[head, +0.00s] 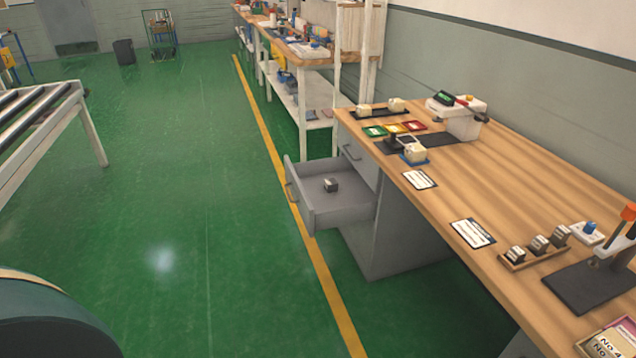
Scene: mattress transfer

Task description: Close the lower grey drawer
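The grey drawer (340,211) is pulled out to the left from the grey cabinet (398,235) under the workbench. A small dark block with a light top (330,185) lies inside it. The drawer's handle (291,191) is on its front panel, facing left. Another grey drawer front (358,168) with its own handle shows right beside and a little above the open one, and it looks shut. Neither of my grippers shows in the head view.
The wooden workbench (470,185) carries cards, trays, blocks and a press at right. A roller conveyor (40,110) stands at left. A dark rounded shape (50,320) fills the lower left corner. Green floor left of the drawer is clear, with a yellow line.

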